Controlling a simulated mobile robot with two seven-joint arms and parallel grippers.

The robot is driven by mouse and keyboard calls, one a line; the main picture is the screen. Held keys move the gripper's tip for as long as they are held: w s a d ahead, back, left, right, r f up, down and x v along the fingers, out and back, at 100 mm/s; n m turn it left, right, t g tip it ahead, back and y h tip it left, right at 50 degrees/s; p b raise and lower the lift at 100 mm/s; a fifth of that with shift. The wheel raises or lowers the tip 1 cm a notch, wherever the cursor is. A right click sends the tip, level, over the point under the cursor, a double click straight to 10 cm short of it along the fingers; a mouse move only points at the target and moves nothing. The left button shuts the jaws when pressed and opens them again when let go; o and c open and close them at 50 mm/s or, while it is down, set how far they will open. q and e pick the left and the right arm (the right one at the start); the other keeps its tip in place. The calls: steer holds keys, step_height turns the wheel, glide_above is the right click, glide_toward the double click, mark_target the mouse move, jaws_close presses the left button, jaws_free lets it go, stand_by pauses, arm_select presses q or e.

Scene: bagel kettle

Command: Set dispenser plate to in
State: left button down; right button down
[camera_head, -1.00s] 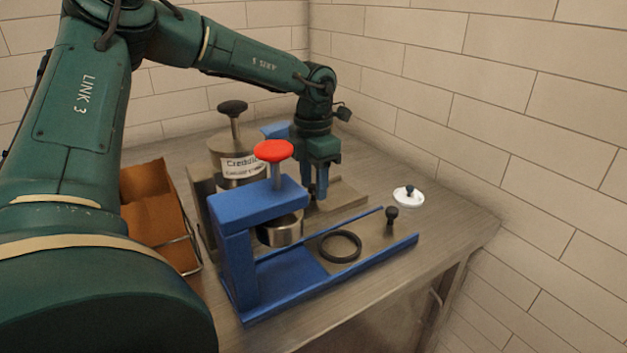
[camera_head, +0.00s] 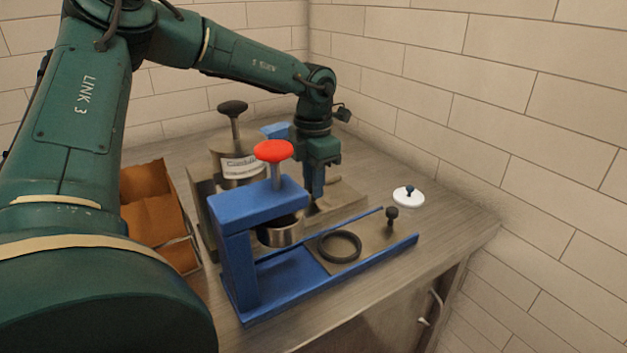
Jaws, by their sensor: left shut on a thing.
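My left gripper (camera_head: 316,198) points down behind the blue press, at the grey rear dispenser plate (camera_head: 345,195). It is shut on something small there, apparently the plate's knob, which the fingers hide. The rear dispenser (camera_head: 228,158) is a metal canister with a white label and a black knob on top. In front stands the blue dispenser (camera_head: 258,204) with a red knob (camera_head: 273,151) and a metal cup (camera_head: 279,232). Its grey plate (camera_head: 368,238) lies to the right in the blue rails, with a black ring (camera_head: 339,247) and a black knob (camera_head: 391,213). My right gripper is not in view.
A white round lid with a dark blue knob (camera_head: 408,196) lies on the counter (camera_head: 455,222) at right. An orange-brown box in a wire rack (camera_head: 152,200) stands at left. Tiled walls close off the back and right. The counter's right end is clear.

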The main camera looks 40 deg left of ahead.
arm_select(q)
steer(key=shift+s+a+b, duration=0.2)
steer(key=shift+s+a, duration=0.05)
steer(key=shift+s, duration=0.45)
steer(key=shift+s+a+b, duration=0.2)
steer(key=shift+s, duration=0.5)
steer(key=c, duration=1.3)
jaws_free()
steer(key=shift+s, duration=0.1)
step_height(320, 180, up, 13)
steer(key=shift+p, duration=0.4)
steer(key=shift+r, duration=0.1)
